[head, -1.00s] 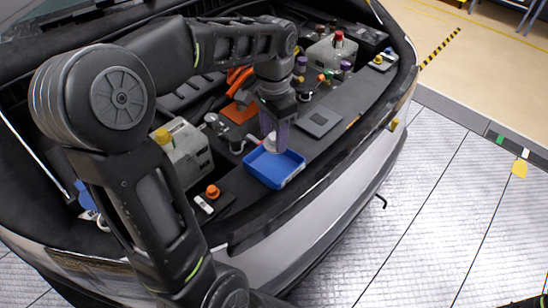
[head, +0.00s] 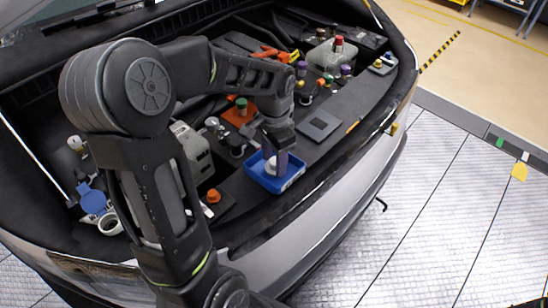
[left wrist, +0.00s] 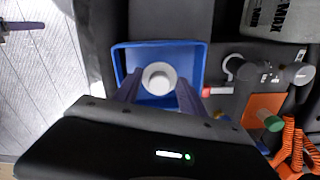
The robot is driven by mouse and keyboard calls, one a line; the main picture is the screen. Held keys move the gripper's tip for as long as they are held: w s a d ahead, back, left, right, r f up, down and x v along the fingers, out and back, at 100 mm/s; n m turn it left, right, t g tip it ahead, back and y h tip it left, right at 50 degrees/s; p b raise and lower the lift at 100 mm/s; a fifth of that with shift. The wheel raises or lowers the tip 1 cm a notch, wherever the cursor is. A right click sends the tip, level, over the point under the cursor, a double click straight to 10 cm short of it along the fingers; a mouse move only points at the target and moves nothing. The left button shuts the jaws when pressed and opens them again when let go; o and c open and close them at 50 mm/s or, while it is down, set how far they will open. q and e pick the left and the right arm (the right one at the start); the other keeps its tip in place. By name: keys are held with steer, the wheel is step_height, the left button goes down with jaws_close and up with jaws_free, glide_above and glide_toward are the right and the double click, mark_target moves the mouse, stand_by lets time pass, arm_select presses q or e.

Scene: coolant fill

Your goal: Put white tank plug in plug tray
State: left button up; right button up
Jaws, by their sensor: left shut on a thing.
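The blue plug tray (head: 288,186) sits on the dark front panel of the engine bay. My left gripper (head: 276,164) points down into the tray's outline, with its purple fingers shut on the white tank plug (head: 270,166). In the left wrist view the plug (left wrist: 159,78) shows as a round white cap between the fingertips, with the blue tray (left wrist: 119,65) around it. I cannot tell whether the plug touches the tray floor. My right gripper is not in view.
A flat dark square plate (head: 319,125) lies right of the tray. An orange cap (head: 213,196) is to its left. An orange pad (head: 240,113) with a green cap (head: 241,104) lies behind. A grey tank (head: 333,55) stands at the back right.

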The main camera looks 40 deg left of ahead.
mark_target(274, 161)
arm_select(q)
steer(key=o, duration=1.1)
steer(key=shift+f, duration=0.1)
steer(key=shift+c, duration=0.2)
step_height(274, 161, up, 12)
stand_by(0.3)
